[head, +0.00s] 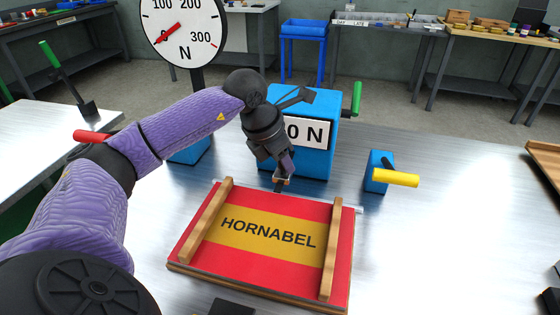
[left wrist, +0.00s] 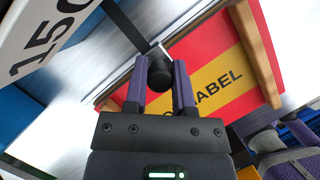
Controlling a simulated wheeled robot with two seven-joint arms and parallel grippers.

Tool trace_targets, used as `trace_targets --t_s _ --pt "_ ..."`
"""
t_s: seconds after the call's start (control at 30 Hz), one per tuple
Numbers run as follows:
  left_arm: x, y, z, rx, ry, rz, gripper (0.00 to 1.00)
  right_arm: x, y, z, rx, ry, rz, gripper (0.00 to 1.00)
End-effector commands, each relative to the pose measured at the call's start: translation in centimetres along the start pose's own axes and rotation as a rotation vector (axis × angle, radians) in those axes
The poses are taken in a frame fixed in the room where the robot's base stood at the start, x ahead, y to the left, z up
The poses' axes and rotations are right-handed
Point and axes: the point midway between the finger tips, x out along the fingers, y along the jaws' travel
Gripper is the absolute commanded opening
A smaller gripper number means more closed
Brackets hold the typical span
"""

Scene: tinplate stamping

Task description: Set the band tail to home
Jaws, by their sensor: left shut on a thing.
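My left gripper (head: 283,178) reaches down between the blue box and the far edge of the HORNABEL sheet. In the left wrist view its two purple fingers (left wrist: 159,88) are shut on a black round knob (left wrist: 159,70). A dark flat band (left wrist: 124,24) runs from the upper left down to that knob; I take this for the band tail. The red and yellow HORNABEL sheet (head: 268,232) lies on a board under two wooden rails. It also shows in the left wrist view (left wrist: 222,88). My right gripper is not in view.
A blue box (head: 318,165) with a number plate and green handle (head: 356,98) stands behind. A blue block (head: 377,166) with a yellow handle (head: 396,178) stands to its right. A dial gauge (head: 184,28) reads near 0 N.

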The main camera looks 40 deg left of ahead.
Motion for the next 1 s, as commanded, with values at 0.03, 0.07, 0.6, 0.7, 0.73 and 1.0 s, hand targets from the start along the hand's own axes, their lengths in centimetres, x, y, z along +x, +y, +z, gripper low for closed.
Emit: trace_targets --t_s 0.03,0.07,0.6,0.7,0.73,1.0 --pt "-0.3 0.5 0.8 -0.003 -0.007 0.0 0.0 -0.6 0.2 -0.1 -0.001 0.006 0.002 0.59" --pt "-0.1 0.7 1.0 -0.002 -0.004 0.0 0.0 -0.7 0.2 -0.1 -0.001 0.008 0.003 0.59" --pt "0.5 1.2 1.3 0.005 0.005 0.001 0.65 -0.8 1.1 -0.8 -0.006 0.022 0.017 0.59" --pt "0.5 1.2 1.3 0.005 0.005 0.0 0.67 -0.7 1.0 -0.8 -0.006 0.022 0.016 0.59" --pt "0.5 1.2 1.3 0.005 0.005 0.0 0.67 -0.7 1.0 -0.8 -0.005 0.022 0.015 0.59" --pt "-1.6 1.3 1.4 0.006 0.003 0.002 0.67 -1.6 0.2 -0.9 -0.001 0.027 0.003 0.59"
